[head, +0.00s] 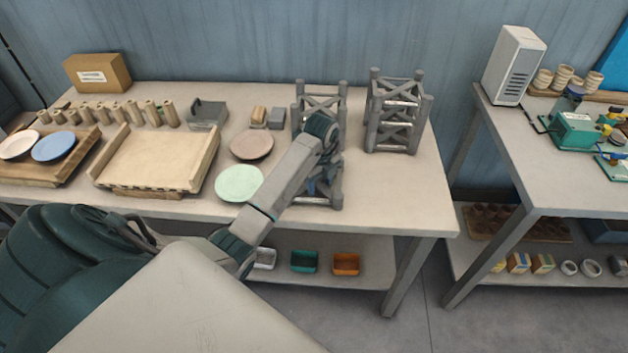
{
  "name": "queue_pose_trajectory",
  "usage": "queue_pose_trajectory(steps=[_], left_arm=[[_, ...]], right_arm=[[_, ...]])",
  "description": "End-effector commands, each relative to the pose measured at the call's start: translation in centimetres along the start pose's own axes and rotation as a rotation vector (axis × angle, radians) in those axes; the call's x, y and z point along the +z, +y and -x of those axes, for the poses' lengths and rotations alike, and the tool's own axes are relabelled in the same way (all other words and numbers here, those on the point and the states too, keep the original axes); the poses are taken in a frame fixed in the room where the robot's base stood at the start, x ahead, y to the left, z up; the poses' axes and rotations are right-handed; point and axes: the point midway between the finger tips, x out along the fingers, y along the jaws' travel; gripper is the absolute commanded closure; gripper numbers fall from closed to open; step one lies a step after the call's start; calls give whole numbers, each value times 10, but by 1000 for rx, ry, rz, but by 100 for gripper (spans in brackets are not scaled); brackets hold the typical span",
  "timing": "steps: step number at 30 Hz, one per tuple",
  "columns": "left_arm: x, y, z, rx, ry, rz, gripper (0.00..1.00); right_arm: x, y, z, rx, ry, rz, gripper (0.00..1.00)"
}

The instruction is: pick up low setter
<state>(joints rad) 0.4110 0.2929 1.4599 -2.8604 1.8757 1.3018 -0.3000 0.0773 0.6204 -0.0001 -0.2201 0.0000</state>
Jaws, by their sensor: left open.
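Two grey open lattice frames stand on the table. The left frame (335,195) is partly covered by my left arm. The right frame (393,115) stands in clear view, upright, behind and to the right. I cannot tell for sure which frame is the low setter. My left arm reaches in from the lower left, and its wrist bends down over the left frame. My left gripper (322,187) is open, pointing down at the left frame's lower part. The arm hides part of the contact area, so I cannot tell whether it touches the frame. My right gripper is out of view.
A green plate (239,183) and a brownish plate (252,145) lie just left of my arm. A wooden tray (155,160), a cardboard box (98,73) and a row of tan cylinders are further left. The table's right end (425,195) is bare.

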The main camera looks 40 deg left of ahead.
Motion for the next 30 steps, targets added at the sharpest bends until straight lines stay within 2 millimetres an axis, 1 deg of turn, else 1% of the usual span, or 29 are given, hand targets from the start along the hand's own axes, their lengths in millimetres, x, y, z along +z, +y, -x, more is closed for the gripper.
queue_pose_trajectory(steps=[1,3,5,6,8,17,20,23,26,27,28,30], left_arm=[[0,0,0,0,0,0,55],[0,0,0,0,0,0,68],[0,0,0,0,0,0,80],[0,0,0,-1,0,0,88],[0,0,0,-1,0,0,100],[0,-1,2,-3,-1,0,100],[1,-1,8,-4,-2,-1,100],[1,-1,23,-6,-3,-2,100],[1,-2,49,-7,-3,0,100],[1,-1,60,-5,-3,0,100],[0,0,67,-2,-2,0,100],[0,0,76,-1,-1,1,100]], right_arm=[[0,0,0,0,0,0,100],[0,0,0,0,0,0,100],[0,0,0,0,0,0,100],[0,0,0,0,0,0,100],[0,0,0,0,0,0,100],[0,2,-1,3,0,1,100],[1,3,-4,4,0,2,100],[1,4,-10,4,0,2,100],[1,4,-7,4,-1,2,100],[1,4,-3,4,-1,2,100],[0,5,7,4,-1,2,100],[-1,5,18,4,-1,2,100]])
